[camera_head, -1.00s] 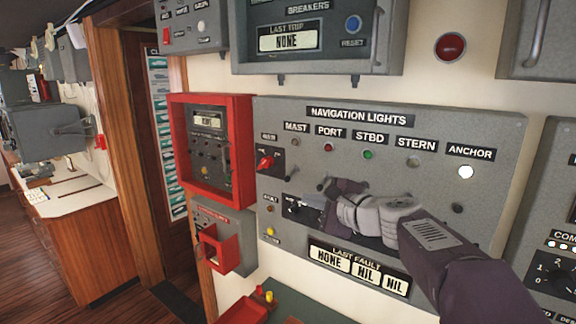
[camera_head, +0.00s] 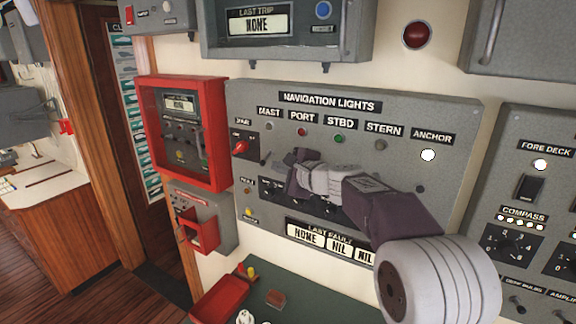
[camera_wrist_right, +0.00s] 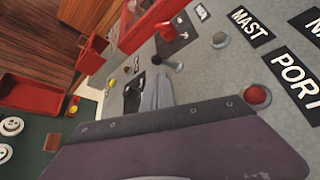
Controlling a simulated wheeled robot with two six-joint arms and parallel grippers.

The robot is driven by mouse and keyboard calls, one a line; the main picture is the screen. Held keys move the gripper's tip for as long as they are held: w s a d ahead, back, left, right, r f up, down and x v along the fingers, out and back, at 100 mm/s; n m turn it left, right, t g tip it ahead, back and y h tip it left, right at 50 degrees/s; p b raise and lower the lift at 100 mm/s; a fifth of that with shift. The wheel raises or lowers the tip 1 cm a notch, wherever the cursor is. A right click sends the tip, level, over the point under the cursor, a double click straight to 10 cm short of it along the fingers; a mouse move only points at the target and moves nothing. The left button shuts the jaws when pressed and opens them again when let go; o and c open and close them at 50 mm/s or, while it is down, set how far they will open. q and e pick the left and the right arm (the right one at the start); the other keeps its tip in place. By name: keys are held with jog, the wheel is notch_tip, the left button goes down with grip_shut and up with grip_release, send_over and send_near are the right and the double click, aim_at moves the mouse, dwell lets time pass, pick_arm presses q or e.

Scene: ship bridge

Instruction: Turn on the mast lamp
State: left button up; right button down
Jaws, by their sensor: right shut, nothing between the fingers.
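The navigation lights panel (camera_head: 410,113) is a grey box on the wall. Its MAST label (camera_head: 269,113) has a small unlit grey lamp (camera_head: 268,126) below it. The mast toggle lever (camera_head: 266,158) stands under that lamp; in the right wrist view the lever (camera_wrist_right: 170,62) is dark, with the grey mast lamp (camera_wrist_right: 219,40) beside it. My right gripper (camera_head: 284,187) is shut and empty, in front of the panel's lower left, just below the lever. In the right wrist view its fingers (camera_wrist_right: 156,92) end close to the lever; contact cannot be told. My left gripper is out of view.
My right arm hides the switches under PORT, STBD and STERN. The ANCHOR lamp (camera_head: 428,155) glows white. A red-framed box (camera_head: 222,130) and a grey box with a red holder (camera_head: 200,232) adjoin the panel's left side. A green surface with a red tray (camera_head: 222,298) lies below.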

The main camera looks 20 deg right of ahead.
aim_at(267, 158)
jog(key=x, duration=0.2)
jog(key=shift+w+f, duration=0.15)
jog(key=shift+w, duration=0.2)
